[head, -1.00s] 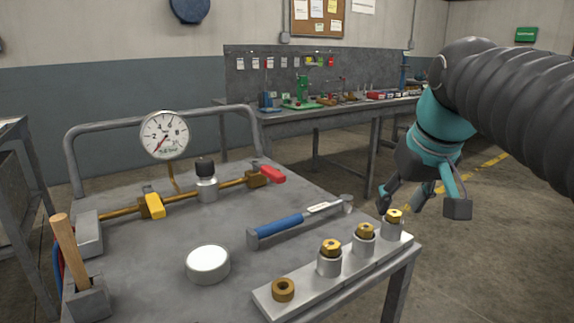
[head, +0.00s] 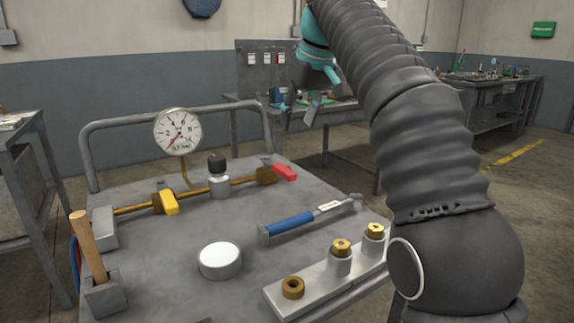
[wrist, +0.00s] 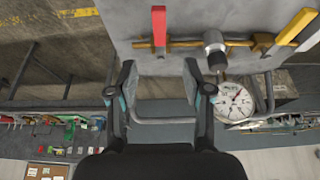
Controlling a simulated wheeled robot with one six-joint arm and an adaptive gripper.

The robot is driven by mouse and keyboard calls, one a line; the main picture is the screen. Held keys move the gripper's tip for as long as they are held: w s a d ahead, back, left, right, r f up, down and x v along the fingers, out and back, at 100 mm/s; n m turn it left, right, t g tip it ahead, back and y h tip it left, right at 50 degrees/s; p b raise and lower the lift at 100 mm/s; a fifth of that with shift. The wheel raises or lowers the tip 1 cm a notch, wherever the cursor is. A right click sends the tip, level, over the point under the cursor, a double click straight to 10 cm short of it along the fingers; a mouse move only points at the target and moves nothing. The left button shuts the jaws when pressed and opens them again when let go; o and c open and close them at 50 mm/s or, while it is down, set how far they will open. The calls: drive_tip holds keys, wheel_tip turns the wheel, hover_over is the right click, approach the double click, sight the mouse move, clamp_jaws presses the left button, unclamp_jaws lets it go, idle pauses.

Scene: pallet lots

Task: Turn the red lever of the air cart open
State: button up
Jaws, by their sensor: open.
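The red lever (head: 285,172) sits at the right end of the brass pipe (head: 240,182) on the grey air cart (head: 190,245). In the wrist view the red lever (wrist: 159,28) points away from the pipe's end, up the picture. My gripper (head: 297,108) is open and empty, raised above and beyond the cart's back right corner. In the wrist view its two fingers (wrist: 160,85) are apart, with the red lever beyond them and not touched. A yellow lever (head: 170,202) lies further left on the same pipe, and a pressure gauge (head: 177,131) stands behind it.
A black-capped fitting (head: 218,175) stands mid-pipe. A blue-handled tool (head: 290,222), a white-topped round tin (head: 220,260), a mallet (head: 90,250) and a strip with brass fittings (head: 335,278) are on the cart. A bent rail (head: 175,116) rises at its back.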

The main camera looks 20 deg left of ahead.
sight(285, 169)
drive_tip(key=b+x, duration=0.2)
drive_tip(key=x, duration=1.1)
drive_tip(key=shift+f, duration=0.1)
clamp_jaws()
drive_tip(key=shift+w+d, duration=0.1)
drive_tip(key=shift+d, duration=0.05)
